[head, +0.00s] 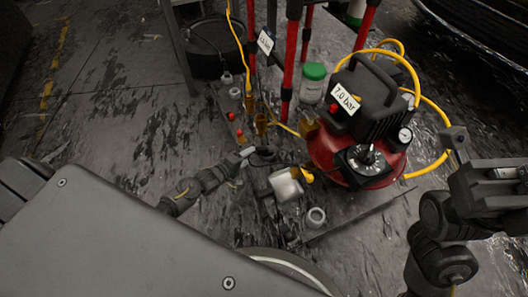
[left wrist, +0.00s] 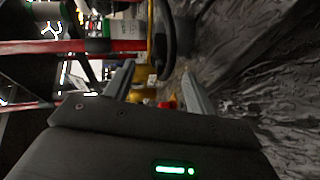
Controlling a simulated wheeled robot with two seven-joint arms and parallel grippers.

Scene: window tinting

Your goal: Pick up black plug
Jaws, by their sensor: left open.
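My left gripper (head: 250,156) reaches in low from the left, just above the floor mat. In the left wrist view its two fingers (left wrist: 156,76) are apart, and brass-coloured, white and red bits show beyond them. A dark rounded thing (head: 264,154) lies right at the fingertips; it may be the black plug, but I cannot tell plug from finger there. A black curved loop (left wrist: 170,45) shows past the fingertips in the left wrist view, and I cannot tell if it is the same thing. My right gripper (head: 485,172) is at the right edge; its jaws are unclear.
A red and black compressor (head: 365,115) with a yellow hose (head: 436,120) stands right of my left gripper. Red posts (head: 290,60) rise behind.

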